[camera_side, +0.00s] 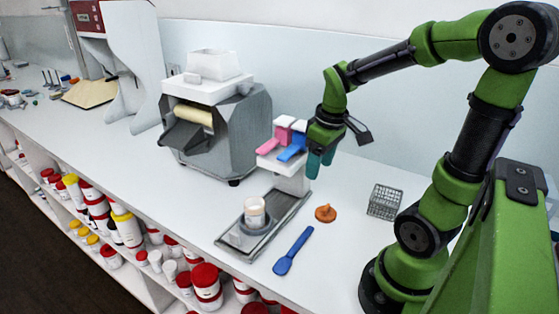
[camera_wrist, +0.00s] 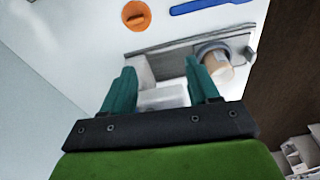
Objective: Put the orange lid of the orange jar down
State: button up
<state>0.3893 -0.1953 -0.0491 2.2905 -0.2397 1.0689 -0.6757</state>
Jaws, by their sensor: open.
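The orange lid (camera_side: 325,213) lies on the white counter, right of the metal tray. It also shows at the top of the wrist view (camera_wrist: 136,15), apart from my fingers. The jar (camera_side: 254,212) stands upright without a lid on the round plate of the metal tray (camera_side: 233,241); it looks white with pale contents, and no orange shows on it. In the wrist view the jar (camera_wrist: 217,66) is just beyond my right finger. My gripper (camera_side: 318,165) is open and empty, with teal fingers, above the counter behind the lid and jar. Its two fingers (camera_wrist: 162,85) stand apart in the wrist view.
A blue spatula (camera_side: 293,250) lies in front of the lid. A wire basket (camera_side: 384,201) stands to the right. A white stand (camera_side: 292,178) with pink and blue pieces is beside my gripper. A grey roller mill (camera_side: 215,125) stands left. Shelves of jars run below the counter's front edge.

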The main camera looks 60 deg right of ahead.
jog(key=s+a+r+m+t+y, duration=0.1)
jog(key=a+r+t, duration=0.1)
jog(key=a+r, duration=0.2)
jog(key=a+r+m+t+y, duration=0.1)
jog(key=a+r+m+t, duration=0.1)
jog(key=a, duration=0.8)
jog(key=shift+s+a+r+t, duration=0.15)
jog(key=shift+s+r+t, duration=0.2)
jog(key=shift+r+t, duration=0.55)
